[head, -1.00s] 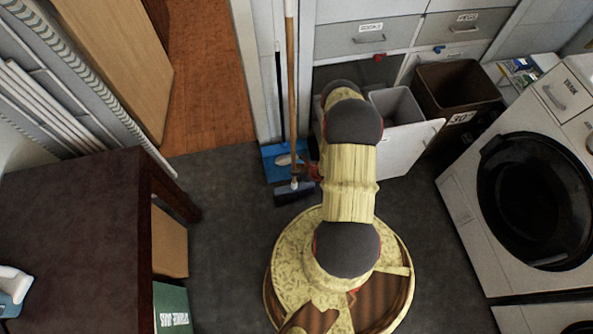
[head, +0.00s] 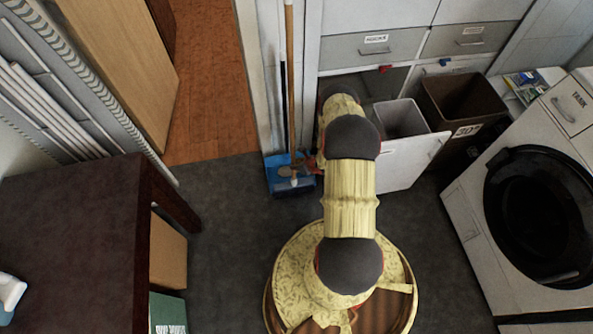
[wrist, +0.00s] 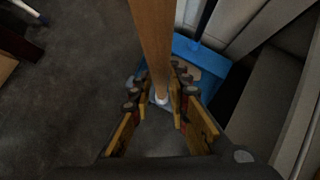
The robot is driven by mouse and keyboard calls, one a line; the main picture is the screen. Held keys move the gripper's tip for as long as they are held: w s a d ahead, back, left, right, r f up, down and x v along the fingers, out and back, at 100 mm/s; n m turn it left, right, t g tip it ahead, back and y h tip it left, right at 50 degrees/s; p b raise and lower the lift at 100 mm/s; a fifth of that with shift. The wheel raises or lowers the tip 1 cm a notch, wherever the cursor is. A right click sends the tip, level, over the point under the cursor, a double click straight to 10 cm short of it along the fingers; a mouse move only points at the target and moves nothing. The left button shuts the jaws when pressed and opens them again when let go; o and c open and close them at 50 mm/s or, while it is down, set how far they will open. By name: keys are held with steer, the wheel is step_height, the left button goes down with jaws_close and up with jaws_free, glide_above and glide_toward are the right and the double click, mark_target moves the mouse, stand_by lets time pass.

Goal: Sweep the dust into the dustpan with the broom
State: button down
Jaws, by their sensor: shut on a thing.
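The broom has a long wooden handle (head: 290,80), which stands nearly upright. My gripper (wrist: 163,95) is shut on this handle, shown in the wrist view (wrist: 152,45). In the head view, my gripper is mostly hidden by my arm. The dark broom head (head: 294,186) is low, at the front of the blue dustpan (head: 273,166), overlapping it in the picture. The dustpan also shows in the wrist view (wrist: 215,65), behind the handle. A greyish-tan dust patch (head: 284,171) shows in the pan area. The bristles' exact contact is hidden.
An open drawer bin (head: 400,118) and a brown bin (head: 462,100) stand right of the dustpan. A washing machine (head: 470,215) is at the right. A dark table (head: 70,230) is at the left.

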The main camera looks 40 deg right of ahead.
steer(key=shift+w+d+r+b, duration=0.15)
steer(key=shift+w+d+b, duration=0.35)
steer(key=shift+w, duration=0.35)
steer(key=shift+w+d+r+b, duration=0.1)
steer(key=shift+w+d+b, duration=0.2)
steer(key=shift+w+d, duration=0.4)
steer(key=shift+w+a, duration=0.15)
step_height(320, 180, up, 7)
steer(key=s+a+p, duration=0.1)
steer(key=s+p, duration=0.1)
steer(key=p, duration=0.3)
steer(key=shift+s+a, duration=0.3)
steer(key=s+a+p, duration=0.3)
steer(key=s+a, duration=0.5)
steer(key=s, duration=0.5)
steer(key=shift+s+a, duration=0.2)
steer(key=shift+s, duration=0.15)
